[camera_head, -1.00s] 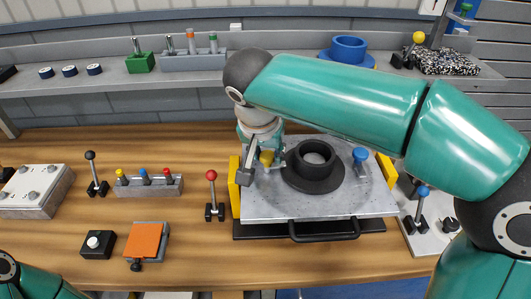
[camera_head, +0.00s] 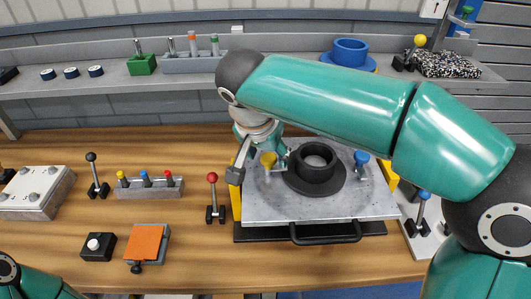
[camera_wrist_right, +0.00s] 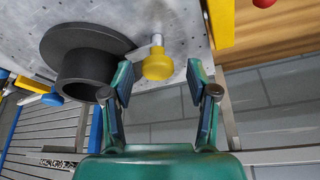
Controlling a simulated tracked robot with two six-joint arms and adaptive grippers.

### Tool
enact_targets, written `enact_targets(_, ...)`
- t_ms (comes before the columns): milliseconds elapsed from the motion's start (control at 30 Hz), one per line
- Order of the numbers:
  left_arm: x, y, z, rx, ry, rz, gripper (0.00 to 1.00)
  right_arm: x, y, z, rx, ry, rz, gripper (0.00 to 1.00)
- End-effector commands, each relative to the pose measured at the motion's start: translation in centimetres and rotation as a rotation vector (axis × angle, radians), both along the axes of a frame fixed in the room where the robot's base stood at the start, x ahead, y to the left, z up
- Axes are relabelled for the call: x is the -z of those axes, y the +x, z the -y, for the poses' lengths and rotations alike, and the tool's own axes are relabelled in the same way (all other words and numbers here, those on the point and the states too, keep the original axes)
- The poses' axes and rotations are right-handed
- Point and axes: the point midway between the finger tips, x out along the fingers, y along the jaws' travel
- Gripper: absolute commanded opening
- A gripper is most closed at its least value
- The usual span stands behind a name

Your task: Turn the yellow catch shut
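The yellow catch (camera_head: 267,159) stands on the left part of the grey metal plate (camera_head: 350,205), beside the black flanged ring (camera_head: 316,166). In the right wrist view the yellow knob (camera_wrist_right: 158,66) sits on a metal post, with a small metal arm reaching toward the ring's flange. In the wrist view the open fingers (camera_wrist_right: 160,78) show gaps on both sides of the knob. My left gripper is out of view.
A blue catch (camera_head: 361,158) stands right of the ring. Yellow blocks (camera_head: 236,200) flank the plate, and a black handle (camera_head: 325,236) is at its front. A red-knobbed lever (camera_head: 213,195) stands close to the left. Bare wood lies in front.

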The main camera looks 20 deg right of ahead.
Motion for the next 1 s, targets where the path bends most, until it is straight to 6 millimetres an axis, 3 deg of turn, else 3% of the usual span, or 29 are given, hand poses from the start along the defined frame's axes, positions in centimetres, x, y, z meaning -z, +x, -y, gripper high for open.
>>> enact_targets(367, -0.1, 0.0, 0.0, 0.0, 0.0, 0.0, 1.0, -0.6, -0.2, -0.2, 0.0, -0.002, -0.001, 0.59)
enact_targets(567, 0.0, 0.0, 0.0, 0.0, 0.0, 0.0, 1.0, -3.3, -1.0, -0.9, -0.001, 0.002, 0.002, 0.59)
enact_targets(800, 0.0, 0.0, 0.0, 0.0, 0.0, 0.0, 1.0, -7.8, -2.4, -2.1, -0.001, 0.001, 0.002, 0.59)
enact_targets(1000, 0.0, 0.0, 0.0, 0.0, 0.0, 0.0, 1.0, -10.2, -3.2, -2.7, -0.001, 0.0, 0.0, 0.59)
